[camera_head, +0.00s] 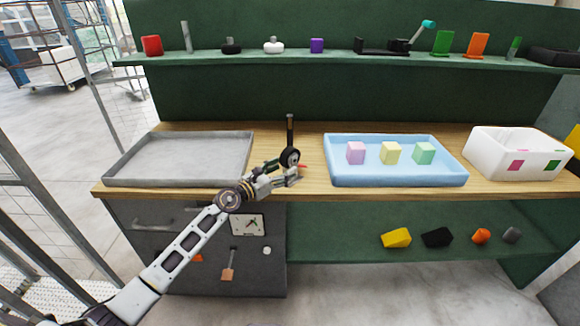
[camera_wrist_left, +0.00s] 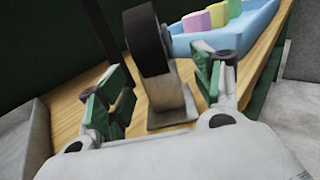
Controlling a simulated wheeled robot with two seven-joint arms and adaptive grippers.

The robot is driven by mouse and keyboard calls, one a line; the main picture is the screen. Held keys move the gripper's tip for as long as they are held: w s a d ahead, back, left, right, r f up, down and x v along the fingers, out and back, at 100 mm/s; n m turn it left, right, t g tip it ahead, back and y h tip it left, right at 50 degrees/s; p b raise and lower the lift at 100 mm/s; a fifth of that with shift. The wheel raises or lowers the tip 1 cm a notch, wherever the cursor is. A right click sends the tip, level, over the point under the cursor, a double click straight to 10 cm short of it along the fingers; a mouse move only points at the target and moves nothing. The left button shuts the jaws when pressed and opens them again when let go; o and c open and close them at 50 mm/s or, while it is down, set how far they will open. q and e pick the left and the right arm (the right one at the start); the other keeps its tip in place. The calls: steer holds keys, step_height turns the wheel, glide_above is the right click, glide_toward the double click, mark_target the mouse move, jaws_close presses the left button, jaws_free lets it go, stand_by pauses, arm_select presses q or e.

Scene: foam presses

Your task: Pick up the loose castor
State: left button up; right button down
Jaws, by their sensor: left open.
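The loose castor (camera_head: 290,157) is on the wooden bench between the grey tray and the blue tray. In the left wrist view its dark wheel (camera_wrist_left: 147,42) rises above a grey metal bracket (camera_wrist_left: 168,92). My left gripper (camera_head: 287,173) is at the near side of the castor. Its two green-padded fingers are apart, and in the left wrist view the castor shows between and beyond them. I cannot tell whether either finger touches it. My right gripper is not in view.
A dark upright post (camera_head: 290,128) stands just behind the castor. An empty grey tray (camera_head: 180,184) is to the left. A blue tray (camera_head: 400,180) with three pastel blocks and a white bin (camera_head: 500,160) are to the right. A shelf (camera_head: 340,55) with several small items runs above.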

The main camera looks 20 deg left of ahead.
mark_target(290, 165)
arm_select(q)
steer(key=shift+f+x, duration=0.2)
steer(key=shift+x, duration=0.95)
steer(key=shift+w+d, duration=0.2)
steer(key=shift+w, duration=0.4)
steer(key=shift+w+d, duration=0.15)
steer(key=shift+w, duration=0.15)
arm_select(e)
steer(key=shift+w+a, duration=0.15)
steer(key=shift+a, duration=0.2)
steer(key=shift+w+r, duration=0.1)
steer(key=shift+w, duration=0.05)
arm_select(q)
steer(key=c, duration=1.4)
steer(key=shift+r, duration=0.1)
jaws_close()
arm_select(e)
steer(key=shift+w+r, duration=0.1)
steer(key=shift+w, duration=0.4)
